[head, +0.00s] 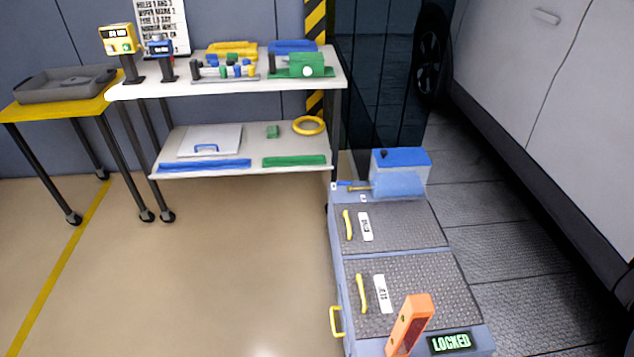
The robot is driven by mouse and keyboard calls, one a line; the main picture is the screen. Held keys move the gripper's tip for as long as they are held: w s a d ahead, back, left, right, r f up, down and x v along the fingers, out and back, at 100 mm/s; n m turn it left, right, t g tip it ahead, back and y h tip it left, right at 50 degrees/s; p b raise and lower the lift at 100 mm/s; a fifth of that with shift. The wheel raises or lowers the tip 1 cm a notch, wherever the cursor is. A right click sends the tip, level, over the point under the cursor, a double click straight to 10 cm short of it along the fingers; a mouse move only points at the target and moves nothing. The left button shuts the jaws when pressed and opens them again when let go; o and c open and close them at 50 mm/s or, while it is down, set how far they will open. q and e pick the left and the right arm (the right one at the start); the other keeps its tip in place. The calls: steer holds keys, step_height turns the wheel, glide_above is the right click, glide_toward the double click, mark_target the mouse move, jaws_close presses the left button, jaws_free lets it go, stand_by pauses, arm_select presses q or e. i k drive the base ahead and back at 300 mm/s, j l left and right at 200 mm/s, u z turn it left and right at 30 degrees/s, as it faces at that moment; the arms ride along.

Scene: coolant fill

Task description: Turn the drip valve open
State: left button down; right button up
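A blue-topped tank (400,172) stands at the far end of the grey-blue cart. At its left side is a small brass-coloured fitting with a blue part (357,187), which may be the drip valve. It is too small to tell how its handle is turned. Neither of my grippers is in view.
The cart (395,228) has tread-plate lids with yellow handles. An orange upright piece (410,322) and a green "LOCKED" display (451,342) are at its near end. A shelf table (240,84) and yellow table (55,108) stand left. A vehicle (560,90) stands right. Floor at left is clear.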

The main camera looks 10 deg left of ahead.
mark_target(344, 184)
steer(key=i+j, duration=0.1)
steer(key=j, duration=0.3)
steer(key=i+j, duration=0.15)
steer(key=j, duration=0.3)
steer(key=i+j, duration=0.1)
steer(key=j, duration=0.3)
steer(key=i+j+u, duration=0.1)
steer(key=j, duration=0.3)
